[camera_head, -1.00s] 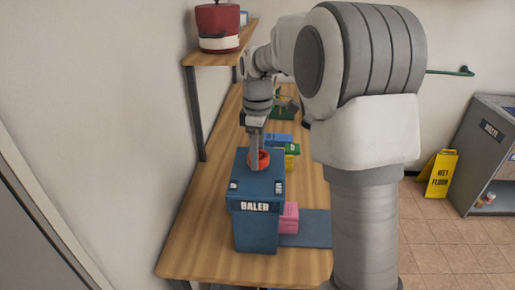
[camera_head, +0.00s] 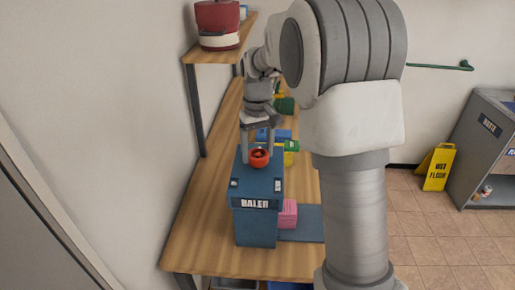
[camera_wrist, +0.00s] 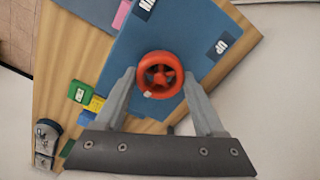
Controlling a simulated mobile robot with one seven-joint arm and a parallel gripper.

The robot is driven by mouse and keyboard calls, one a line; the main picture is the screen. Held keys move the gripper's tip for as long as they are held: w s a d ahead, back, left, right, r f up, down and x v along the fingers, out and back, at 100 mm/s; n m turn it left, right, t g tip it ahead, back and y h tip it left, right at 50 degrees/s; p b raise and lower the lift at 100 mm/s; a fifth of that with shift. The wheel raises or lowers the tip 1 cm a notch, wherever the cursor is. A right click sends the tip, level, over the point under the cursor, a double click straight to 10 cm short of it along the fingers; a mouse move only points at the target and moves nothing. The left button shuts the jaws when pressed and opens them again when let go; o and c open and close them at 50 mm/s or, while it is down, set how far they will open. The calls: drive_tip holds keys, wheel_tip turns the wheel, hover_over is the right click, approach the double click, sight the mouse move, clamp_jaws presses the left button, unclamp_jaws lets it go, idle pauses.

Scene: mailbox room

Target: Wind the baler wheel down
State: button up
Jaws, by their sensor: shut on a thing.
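The blue baler (camera_head: 257,222) stands upright on the wooden table, with a white "BALER" label on its front. Its red-orange wheel (camera_head: 259,159) sits on the top face. In the wrist view the wheel (camera_wrist: 160,61) shows spokes and a small pale mark on its lower rim. My gripper (camera_head: 258,154) points down over the baler, with one finger on each side of the wheel. In the wrist view my gripper (camera_wrist: 159,75) is shut on the wheel's rim. An "UP" label (camera_wrist: 222,46) is on the baler top; another label there is partly cut off.
The wooden table (camera_head: 190,240) runs along the wall. A pink block (camera_head: 288,214) and a dark blue mat (camera_head: 308,223) lie right of the baler. Blue, yellow and green items (camera_head: 290,146) stand behind it. A shelf (camera_head: 215,56) holds a red pot (camera_head: 218,22).

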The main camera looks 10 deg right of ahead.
drive_tip(key=m+p, duration=0.1)
drive_tip(key=m, duration=0.5)
drive_tip(key=m+p, duration=0.1)
drive_tip(key=m, duration=0.5)
drive_tip(key=shift+r+m+p, duration=0.1)
drive_tip(key=shift+m+p, duration=0.3)
drive_tip(key=m+p, duration=0.2)
drive_tip(key=m, duration=0.4)
drive_tip(key=shift+s, duration=0.1)
drive_tip(key=m+p, duration=0.2)
drive_tip(key=m, duration=0.4)
drive_tip(key=shift+p, duration=0.3)
drive_tip(key=shift+m, duration=0.3)
drive_tip(key=o, duration=1.3)
drive_tip(key=shift+o, duration=0.2)
